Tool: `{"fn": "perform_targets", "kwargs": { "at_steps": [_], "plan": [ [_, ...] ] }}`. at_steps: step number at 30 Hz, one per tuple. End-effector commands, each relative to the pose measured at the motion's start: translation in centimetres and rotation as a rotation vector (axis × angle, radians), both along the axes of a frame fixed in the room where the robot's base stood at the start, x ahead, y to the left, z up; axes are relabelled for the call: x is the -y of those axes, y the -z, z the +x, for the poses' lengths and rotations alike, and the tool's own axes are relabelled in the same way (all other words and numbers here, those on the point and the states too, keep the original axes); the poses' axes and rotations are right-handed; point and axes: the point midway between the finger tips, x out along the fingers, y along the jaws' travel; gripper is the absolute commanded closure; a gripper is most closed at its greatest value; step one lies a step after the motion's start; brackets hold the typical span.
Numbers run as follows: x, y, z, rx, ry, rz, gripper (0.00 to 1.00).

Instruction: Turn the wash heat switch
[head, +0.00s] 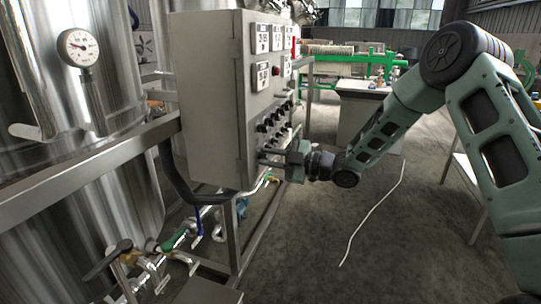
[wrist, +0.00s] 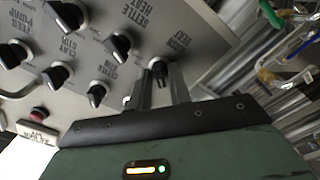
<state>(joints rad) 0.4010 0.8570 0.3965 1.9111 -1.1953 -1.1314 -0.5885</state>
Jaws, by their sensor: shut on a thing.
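The wash heat switch (wrist: 160,69) appears to be the black knob at the right end of the knob rows in the wrist view. The label beside it is small and upside down, and seems to end in HEAT. My gripper (wrist: 161,84) has one finger on each side of this knob and is shut on it. In the head view my gripper (head: 267,158) reaches the lower part of the grey control cabinet (head: 215,95) from the right. The knob itself is hidden there.
Other black knobs, including settle heat (wrist: 118,46), sit close beside my fingers. Steel tanks (head: 40,100) and pipes with valves (head: 125,255) stand left. The floor (head: 330,220) right of the cabinet is mostly clear.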

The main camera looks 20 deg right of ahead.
Motion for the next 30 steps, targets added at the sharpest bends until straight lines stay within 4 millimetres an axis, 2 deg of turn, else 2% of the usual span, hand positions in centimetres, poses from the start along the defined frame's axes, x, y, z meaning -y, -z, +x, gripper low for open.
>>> {"fn": "perform_targets", "kwargs": {
  "at_steps": [15, 30],
  "plan": [
    [0.04, -0.06, -0.05, -0.308, 0.000, 0.220, 1.00],
    [0.06, 0.11, -0.03, -0.402, 0.000, 0.289, 1.00]
  ]
}}
